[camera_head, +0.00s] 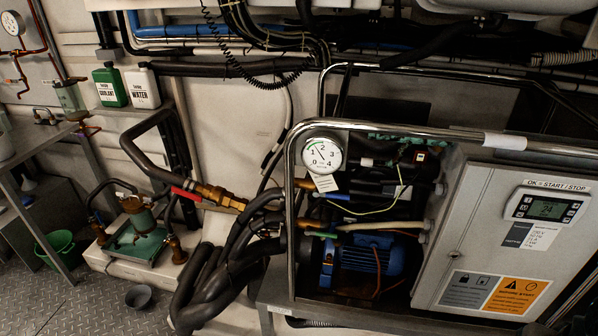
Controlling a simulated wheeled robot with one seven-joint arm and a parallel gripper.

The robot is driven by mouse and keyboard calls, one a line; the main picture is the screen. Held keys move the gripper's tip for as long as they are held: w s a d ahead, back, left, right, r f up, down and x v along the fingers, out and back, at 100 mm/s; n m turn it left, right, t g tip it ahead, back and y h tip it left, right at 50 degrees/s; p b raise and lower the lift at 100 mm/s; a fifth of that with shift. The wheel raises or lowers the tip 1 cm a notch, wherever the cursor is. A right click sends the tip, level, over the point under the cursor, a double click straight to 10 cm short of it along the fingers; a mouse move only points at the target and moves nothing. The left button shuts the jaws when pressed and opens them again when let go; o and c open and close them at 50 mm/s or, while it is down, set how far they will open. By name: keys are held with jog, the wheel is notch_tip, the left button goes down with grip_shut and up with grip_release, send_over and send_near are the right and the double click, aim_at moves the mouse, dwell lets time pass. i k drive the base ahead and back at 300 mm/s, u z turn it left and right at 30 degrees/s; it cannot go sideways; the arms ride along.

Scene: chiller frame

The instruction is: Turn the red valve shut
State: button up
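The red valve handle (186,194) is a narrow lever at the left end of a brass valve body (218,197). The valve sits in a pipe line left of the chiller frame, with black insulated hoses around it. The lever looks roughly in line with the valve body, tilted slightly down to the right. My gripper is not in view, and nothing touches the red handle.
The chiller's chrome tube frame (291,215) stands right of the valve, with a pressure gauge (322,154), blue motor (370,257) and grey control box (480,230). Thick black hoses (205,285) crowd below the valve. Bare floor (95,300) shows at lower left.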

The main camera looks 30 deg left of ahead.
aim_at(177, 191)
jog(key=u, duration=2.25)
jog(key=i, duration=1.3)
jog(key=z, duration=0.05)
